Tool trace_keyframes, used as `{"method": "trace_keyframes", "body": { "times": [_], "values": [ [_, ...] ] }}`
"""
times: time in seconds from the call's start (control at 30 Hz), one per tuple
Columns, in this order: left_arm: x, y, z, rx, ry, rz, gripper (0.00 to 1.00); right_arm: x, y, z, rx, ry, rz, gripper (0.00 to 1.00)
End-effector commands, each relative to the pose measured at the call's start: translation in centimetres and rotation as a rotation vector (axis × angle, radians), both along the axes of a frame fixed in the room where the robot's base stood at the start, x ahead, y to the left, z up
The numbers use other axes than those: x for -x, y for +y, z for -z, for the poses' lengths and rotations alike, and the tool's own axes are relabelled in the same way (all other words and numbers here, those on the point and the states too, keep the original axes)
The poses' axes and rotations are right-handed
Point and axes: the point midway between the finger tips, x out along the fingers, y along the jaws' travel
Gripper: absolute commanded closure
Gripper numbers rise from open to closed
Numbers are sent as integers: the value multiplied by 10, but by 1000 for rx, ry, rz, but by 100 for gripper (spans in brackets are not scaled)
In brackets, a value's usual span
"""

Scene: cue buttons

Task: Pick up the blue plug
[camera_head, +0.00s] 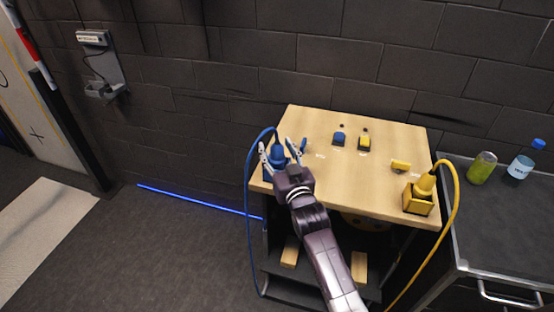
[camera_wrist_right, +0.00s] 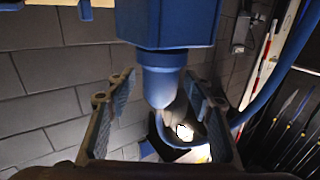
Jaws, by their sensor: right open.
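The blue plug (camera_head: 277,156) stands at the left edge of the wooden table (camera_head: 325,178), with a blue cable looping from it. My right gripper (camera_head: 283,147) is open, with one finger on each side of the plug in the head view. In the right wrist view the blue plug (camera_wrist_right: 164,85) hangs down from the top of the picture, its narrower part between the two open fingers. Gaps show between it and both fingers of the right gripper (camera_wrist_right: 160,92). The plug's lower end is partly hidden in the head view. My left gripper is not in view.
A blue button (camera_head: 339,138) and a yellow button (camera_head: 364,141) sit towards the table's back. A yellow plug (camera_head: 426,184) with a yellow cable stands at the right. A dark side counter (camera_head: 500,225) holds a green bottle (camera_head: 482,168) and a clear bottle (camera_head: 521,166).

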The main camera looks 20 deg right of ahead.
Motion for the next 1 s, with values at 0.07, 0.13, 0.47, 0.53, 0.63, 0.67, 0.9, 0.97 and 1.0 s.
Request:
{"method": "trace_keyframes", "body": {
  "times": [0.07,0.13,0.47,0.53,0.63,0.67,0.9,0.97,1.0],
  "values": [
    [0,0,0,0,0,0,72,0,0,0,0,0,0,52],
    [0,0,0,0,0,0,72,0,0,0,0,0,0,52],
    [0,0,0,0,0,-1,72,1,0,0,0,0,0,88],
    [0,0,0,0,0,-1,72,1,0,0,0,0,0,96],
    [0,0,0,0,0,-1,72,1,0,0,0,1,0,100],
    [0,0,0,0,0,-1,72,1,0,0,0,1,0,100],
    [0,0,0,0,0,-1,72,0,0,-1,0,-1,0,100],
    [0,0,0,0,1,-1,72,0,0,-1,0,-1,0,100],
    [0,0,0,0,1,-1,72,0,0,-1,0,-2,0,100]
  ]
}}
